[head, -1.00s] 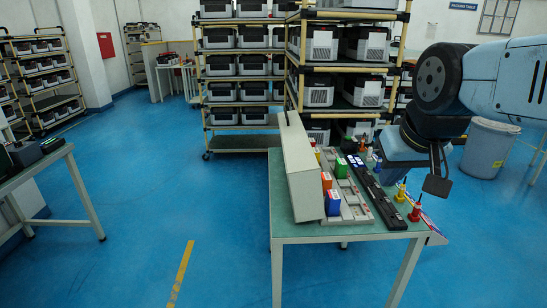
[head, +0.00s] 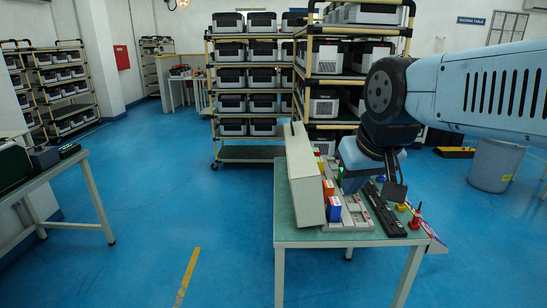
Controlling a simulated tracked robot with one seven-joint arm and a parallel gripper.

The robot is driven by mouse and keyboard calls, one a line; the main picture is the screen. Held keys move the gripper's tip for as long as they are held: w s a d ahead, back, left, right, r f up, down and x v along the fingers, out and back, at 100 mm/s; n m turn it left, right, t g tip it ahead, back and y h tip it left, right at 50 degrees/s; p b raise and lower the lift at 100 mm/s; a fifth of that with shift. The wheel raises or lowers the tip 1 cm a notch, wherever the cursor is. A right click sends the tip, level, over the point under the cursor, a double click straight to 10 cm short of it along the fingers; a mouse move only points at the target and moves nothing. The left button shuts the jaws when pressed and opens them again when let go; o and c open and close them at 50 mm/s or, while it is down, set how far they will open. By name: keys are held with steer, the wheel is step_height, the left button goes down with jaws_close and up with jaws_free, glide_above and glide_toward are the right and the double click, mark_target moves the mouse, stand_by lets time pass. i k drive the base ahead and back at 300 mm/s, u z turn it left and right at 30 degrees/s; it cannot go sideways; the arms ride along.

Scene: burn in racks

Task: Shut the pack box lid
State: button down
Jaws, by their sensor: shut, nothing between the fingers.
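A tall beige panel (head: 306,185) stands upright and leans slightly at the left edge of the green-topped table. It may be the pack box lid or a separate housing; from this angle I cannot tell, and no open box interior shows. My gripper (head: 353,183) is over the table, just right of the panel, low above the coloured blocks. It is shut and empty; its fingers are mostly hidden by the wrist. I cannot tell whether it touches anything.
Red (head: 328,187) and blue (head: 334,209) blocks sit in grey trays beside the panel. A long black strip (head: 385,212) and a red peg (head: 415,219) lie to the right. Racks of units (head: 250,85) stand behind. Blue floor is open at left; a grey bin (head: 491,165) stands right.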

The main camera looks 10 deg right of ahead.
mark_target(307, 191)
steer(key=u, duration=0.05)
steer(key=i, duration=1)
steer(key=z, duration=0.05)
